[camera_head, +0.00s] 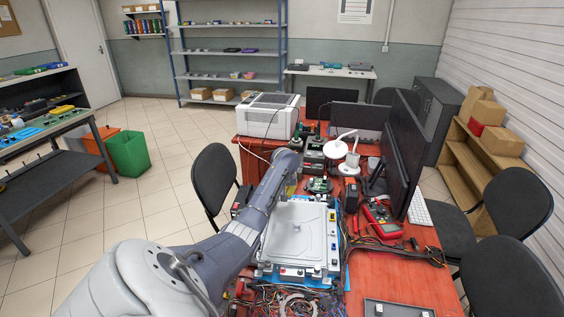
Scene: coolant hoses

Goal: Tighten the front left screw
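A pale grey flat housing with a raised lid (301,232) lies on a blue base on the red workbench. Small fittings sit along its near edge, but the front left screw is too small to make out, and my arm passes close to that side. My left arm comes in from the lower left and reaches over the housing's left side. Its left gripper (291,186) is near the far left corner, small and mostly hidden by the wrist, so its fingers cannot be made out. My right gripper is not in view.
Tangled wires (290,302) lie in front of the housing. A red multimeter (381,218) and cables are to its right. A green circuit board (319,185) and a white lamp (336,148) stand behind it. Dark monitors (402,150) rise at right. Bare red bench (415,285) shows at front right.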

